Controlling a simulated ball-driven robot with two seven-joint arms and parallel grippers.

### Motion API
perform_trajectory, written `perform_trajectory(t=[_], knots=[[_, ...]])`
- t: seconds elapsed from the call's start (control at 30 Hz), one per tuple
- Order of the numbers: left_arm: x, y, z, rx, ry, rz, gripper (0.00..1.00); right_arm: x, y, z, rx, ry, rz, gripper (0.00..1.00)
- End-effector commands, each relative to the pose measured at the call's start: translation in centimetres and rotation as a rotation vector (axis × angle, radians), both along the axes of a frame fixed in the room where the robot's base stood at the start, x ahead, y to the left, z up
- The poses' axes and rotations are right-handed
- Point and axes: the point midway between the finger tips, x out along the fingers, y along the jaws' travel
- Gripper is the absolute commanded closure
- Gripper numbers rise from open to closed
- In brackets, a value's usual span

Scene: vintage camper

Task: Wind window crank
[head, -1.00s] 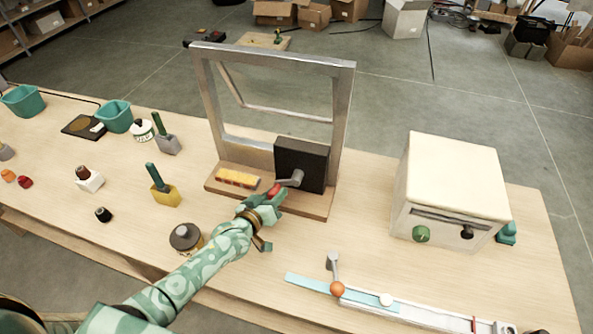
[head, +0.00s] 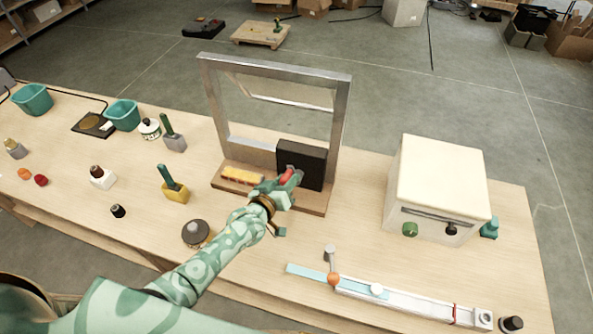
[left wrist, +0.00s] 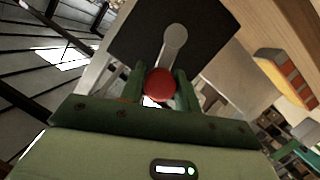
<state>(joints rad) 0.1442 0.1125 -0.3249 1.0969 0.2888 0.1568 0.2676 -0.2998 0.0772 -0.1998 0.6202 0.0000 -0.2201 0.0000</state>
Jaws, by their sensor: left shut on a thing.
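A metal window frame (head: 340,115) stands upright on a wooden base on the table. Its hinged inner pane (head: 290,104) is tilted out from the frame. A black crank box (head: 314,163) sits at its lower right. The grey crank arm shows in the left wrist view (left wrist: 174,42), ending in a red knob (left wrist: 160,85). My left gripper (head: 284,183) is shut on the red knob (head: 288,174), with its fingers on either side of it in the left wrist view (left wrist: 160,88). The gripper partly hides the crank arm in the head view. My right gripper is not in view.
A cream box with knobs (head: 437,185) stands to the right. A slider rail (head: 385,297) lies in front. A yellow block (head: 175,191), a grey-topped jar (head: 196,233) and teal bins (head: 122,114) are to the left. A yellow-orange piece (head: 242,176) lies on the window base.

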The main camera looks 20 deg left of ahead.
Motion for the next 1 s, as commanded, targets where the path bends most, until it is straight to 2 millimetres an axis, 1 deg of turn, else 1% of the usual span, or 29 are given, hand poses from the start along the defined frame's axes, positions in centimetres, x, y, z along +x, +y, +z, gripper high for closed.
perform_trajectory(t=[0.03,0.07,0.1,0.6,0.67,1.0], knots=[[0.2,-0.3,0.4,-0.004,-0.009,-0.001,0.65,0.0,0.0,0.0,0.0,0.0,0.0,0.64],[0.2,-0.2,0.3,-0.003,-0.009,-0.002,0.57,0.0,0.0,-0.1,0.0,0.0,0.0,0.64],[0.2,-0.2,0.2,-0.003,-0.009,-0.002,0.51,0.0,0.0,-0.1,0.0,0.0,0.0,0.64],[-0.2,-0.2,0.0,-0.001,-0.002,-0.002,0.51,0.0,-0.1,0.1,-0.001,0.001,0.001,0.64],[-0.5,-0.1,0.1,-0.001,-0.002,-0.002,0.51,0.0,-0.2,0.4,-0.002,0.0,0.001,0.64],[-3.8,0.0,0.1,-0.001,-0.001,-0.002,0.51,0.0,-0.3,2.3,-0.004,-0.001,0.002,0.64]])
